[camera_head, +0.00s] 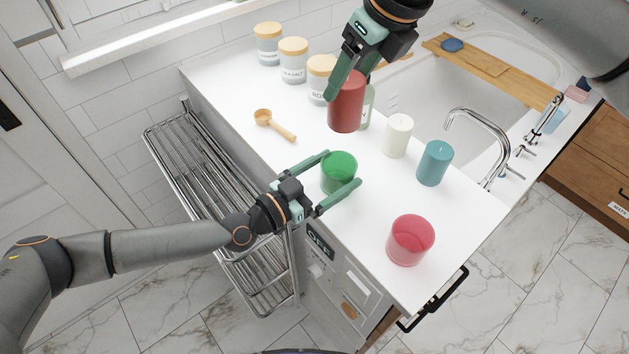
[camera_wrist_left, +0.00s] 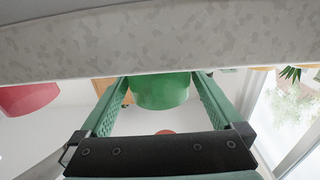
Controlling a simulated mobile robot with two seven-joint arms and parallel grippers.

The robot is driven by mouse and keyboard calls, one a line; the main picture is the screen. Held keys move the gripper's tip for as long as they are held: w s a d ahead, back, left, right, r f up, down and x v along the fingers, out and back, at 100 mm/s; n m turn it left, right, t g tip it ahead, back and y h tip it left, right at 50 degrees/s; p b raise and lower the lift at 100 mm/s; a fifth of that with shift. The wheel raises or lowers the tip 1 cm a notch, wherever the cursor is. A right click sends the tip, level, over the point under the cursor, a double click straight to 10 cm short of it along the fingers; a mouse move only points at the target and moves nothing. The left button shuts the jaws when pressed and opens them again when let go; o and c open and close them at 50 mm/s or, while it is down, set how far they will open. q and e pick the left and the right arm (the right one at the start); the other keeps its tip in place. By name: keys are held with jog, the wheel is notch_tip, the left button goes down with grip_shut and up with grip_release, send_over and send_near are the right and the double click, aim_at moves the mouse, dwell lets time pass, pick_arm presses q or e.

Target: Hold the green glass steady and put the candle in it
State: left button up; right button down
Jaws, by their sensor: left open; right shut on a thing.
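The green glass (camera_head: 338,175) stands upright on the white counter (camera_head: 300,165). My left gripper (camera_head: 342,168) is open, with one finger on each side of the green glass. The left wrist view also shows the green glass (camera_wrist_left: 160,92) between the two spread fingers, and I see no firm contact. My right gripper (camera_head: 350,84) is shut on a dark red candle (camera_head: 346,108). It holds the candle roughly upright above the counter, beyond the green glass in the head view. The candle is apart from the glass.
A pink-red glass (camera_head: 410,240) stands near the front corner. A white candle (camera_head: 398,136) and a teal candle (camera_head: 435,163) stand to the right. A wooden scoop (camera_head: 274,125) and labelled jars (camera_head: 293,60) are at the back left. A bottle (camera_head: 367,105) is partly hidden behind the red candle.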

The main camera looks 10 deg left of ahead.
pick_arm(q)
jog(key=shift+w+d, duration=0.4)
jog(key=shift+d, duration=0.1)
jog(key=c, duration=1.2)
pick_arm(e)
notch_tip(320, 180, down, 12)
jog(key=shift+r, duration=0.25)
dwell(0.6)
grip_release()
